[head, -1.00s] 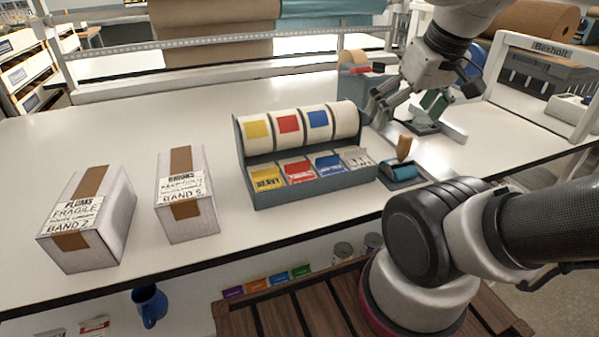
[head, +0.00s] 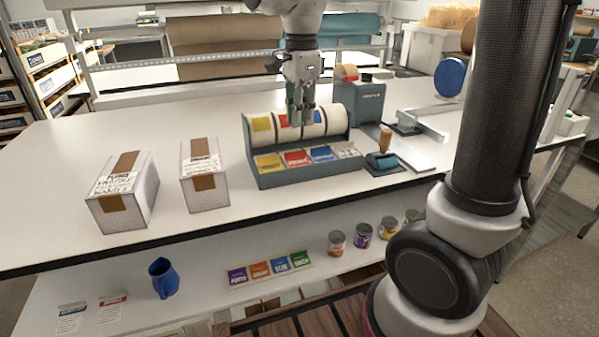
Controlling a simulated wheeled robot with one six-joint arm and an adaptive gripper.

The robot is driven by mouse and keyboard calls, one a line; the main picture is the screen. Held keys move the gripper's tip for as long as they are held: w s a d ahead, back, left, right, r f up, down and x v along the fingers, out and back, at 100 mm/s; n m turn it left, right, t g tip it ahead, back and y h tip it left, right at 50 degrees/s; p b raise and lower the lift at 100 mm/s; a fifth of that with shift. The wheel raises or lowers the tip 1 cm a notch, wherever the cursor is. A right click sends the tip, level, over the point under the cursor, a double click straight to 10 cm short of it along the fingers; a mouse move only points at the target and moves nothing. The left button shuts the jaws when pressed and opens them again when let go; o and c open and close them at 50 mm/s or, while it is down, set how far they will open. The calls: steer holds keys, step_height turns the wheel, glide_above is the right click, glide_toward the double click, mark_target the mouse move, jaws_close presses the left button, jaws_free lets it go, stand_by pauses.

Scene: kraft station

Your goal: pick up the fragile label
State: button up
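The label dispenser (head: 318,178) is a grey-blue holder on the bench. Rolls marked yellow, red and blue stand at its back, with label tabs along its front. The yellow tab (head: 269,161) reads like HEAVY. The red tab (head: 297,158) beside it has lettering too small to read surely; blue (head: 322,154) and white (head: 345,150) tabs follow to the right. My gripper (head: 300,122) points down above or in front of the rolls, hiding part of the red and blue ones. It appears empty, apart from the tabs; the gap between its fingers is unclear.
Two taped white boxes stand at left: one marked PLUMS (head: 124,190), one narrower (head: 204,175). A wooden-handled tool on a blue pad (head: 382,161) sits right of the dispenser. The bench front is clear.

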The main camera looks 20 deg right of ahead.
mark_target(295, 158)
steer(key=shift+m, duration=0.5)
steer(key=f, duration=0.2)
steer(key=a+f, duration=0.1)
steer(key=f, duration=0.5)
steer(key=shift+s+a+f, duration=0.1)
steer(key=shift+a+f, duration=0.1)
jaws_close()
